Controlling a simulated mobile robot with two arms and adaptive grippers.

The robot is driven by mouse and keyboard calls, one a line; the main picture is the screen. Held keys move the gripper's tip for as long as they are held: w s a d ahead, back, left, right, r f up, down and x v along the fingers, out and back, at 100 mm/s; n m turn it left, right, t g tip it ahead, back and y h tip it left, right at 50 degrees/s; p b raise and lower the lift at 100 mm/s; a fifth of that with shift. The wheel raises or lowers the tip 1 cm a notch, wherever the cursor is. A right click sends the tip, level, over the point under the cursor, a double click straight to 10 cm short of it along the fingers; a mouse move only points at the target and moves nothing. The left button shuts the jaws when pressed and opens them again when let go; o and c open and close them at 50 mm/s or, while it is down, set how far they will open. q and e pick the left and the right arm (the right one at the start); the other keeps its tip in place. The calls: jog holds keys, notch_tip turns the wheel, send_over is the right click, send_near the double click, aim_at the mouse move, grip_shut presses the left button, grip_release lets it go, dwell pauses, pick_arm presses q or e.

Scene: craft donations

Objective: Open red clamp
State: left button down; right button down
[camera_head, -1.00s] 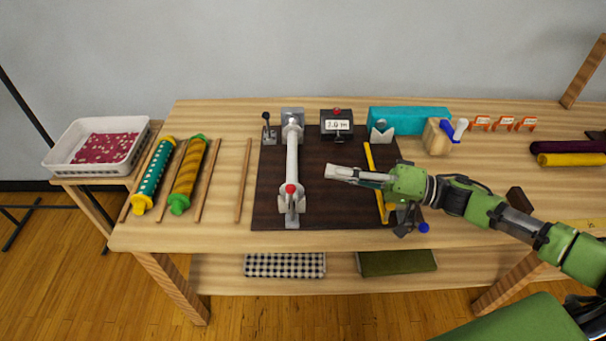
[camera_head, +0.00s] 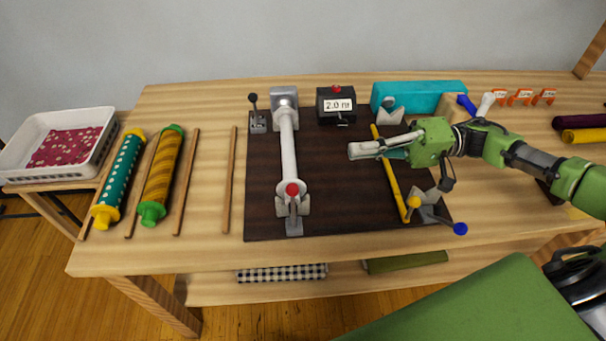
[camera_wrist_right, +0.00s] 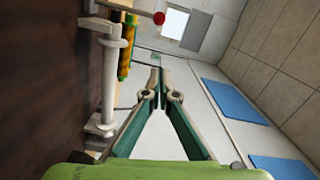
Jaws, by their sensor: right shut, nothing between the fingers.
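The red clamp (camera_head: 292,190) is a red-knobbed grey clamp at the near end of a white horizontal tube (camera_head: 288,150) on the dark brown board (camera_head: 335,210). My right gripper (camera_head: 357,150) is shut and empty, above the board to the right of the tube and apart from the clamp. The fingers meet at their tips in the right wrist view (camera_wrist_right: 160,70). I cannot tell the exact jaw position of the clamp. My left gripper is not in view.
A display box (camera_head: 337,105) and a teal block (camera_head: 418,97) stand at the back. A yellow rod (camera_head: 390,175) and a blue-knobbed clamp (camera_head: 430,207) lie right of the tube. Patterned rollers (camera_head: 162,175) and wooden sticks lie left. The board around the red clamp is clear.

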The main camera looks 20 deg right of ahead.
jog(key=p, duration=0.3)
send_over(293, 205)
jog(key=w+d, duration=0.4)
jog(key=d, duration=0.1)
jog(key=shift+s+a+f, duration=0.25)
jog(key=shift+f, duration=0.3)
jog(key=shift+s+a+f, duration=0.2)
jog(key=shift+s+a, duration=0.1)
jog(key=shift+s, duration=0.35)
jog(key=shift+s+r, duration=0.1)
jog(key=s+a+f+n+p, duration=0.1)
jog(key=s+a+n+p, duration=0.1)
jog(key=s+n+p, duration=0.4)
jog(key=shift+s+a+f+p, duration=0.25)
jog(key=shift+s+p, duration=0.05)
jog(key=shift+s, duration=1.05)
